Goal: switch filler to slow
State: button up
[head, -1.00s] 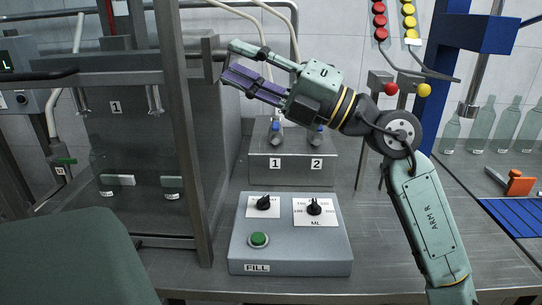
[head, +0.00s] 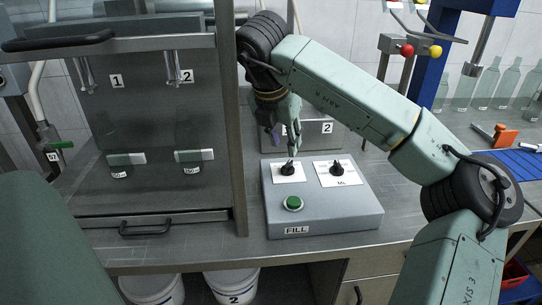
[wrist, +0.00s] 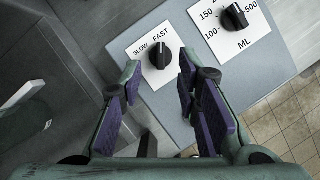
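The grey FILL box (head: 330,215) stands on the bench. Its left knob, the black speed knob (wrist: 160,54), sits on a white card marked SLOW and FAST in the wrist view. The knob's mark seems to point up in that view, towards FAST. The same knob (head: 288,169) shows in the head view. My gripper (wrist: 160,72) is open and points down above the card, with one purple-padded finger on each side of the knob. No contact shows. In the head view my gripper (head: 287,148) is partly hidden by my wrist.
The ML knob (wrist: 234,17) is close on the right of the speed knob. A green button (head: 293,203) is on the front of the box. The metal frame with a clear guard (head: 238,150) stands close on the left. Bottles (head: 485,85) stand at the back right.

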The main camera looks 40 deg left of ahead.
aim_at(290, 161)
jog(key=p+x, duration=0.2)
jog(key=x, duration=0.5)
jog(key=shift+w+f, duration=0.15)
jog(key=shift+f, duration=0.1)
grip_shut()
dwell(0.3)
